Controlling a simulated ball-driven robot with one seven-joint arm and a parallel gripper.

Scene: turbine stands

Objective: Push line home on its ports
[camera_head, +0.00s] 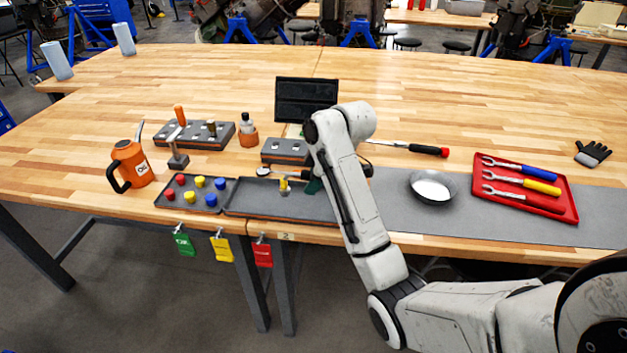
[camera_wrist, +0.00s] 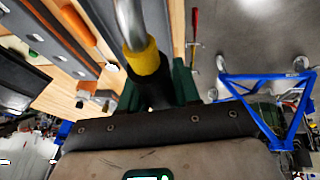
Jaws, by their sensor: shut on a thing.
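The line shows in the wrist view as a bent silver metal tube (camera_wrist: 128,22) with a yellow collar (camera_wrist: 144,58) and a black part below it. My gripper (camera_wrist: 156,85) has green fingers on both sides of that black part and is shut on it. In the head view the green of my gripper (camera_head: 313,186) shows beside my forearm, next to a small yellow piece (camera_head: 284,185) above the long dark tray (camera_head: 250,205). A dark block (camera_head: 286,151) with light inserts stands just behind. The ports are not clearly visible, and my arm hides part of this area.
Left are an orange oil can (camera_head: 131,165), a tray of coloured caps (camera_head: 169,204), a larger block (camera_head: 196,134) and a bottle (camera_head: 247,130). A dark screen (camera_head: 305,98) stands behind.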

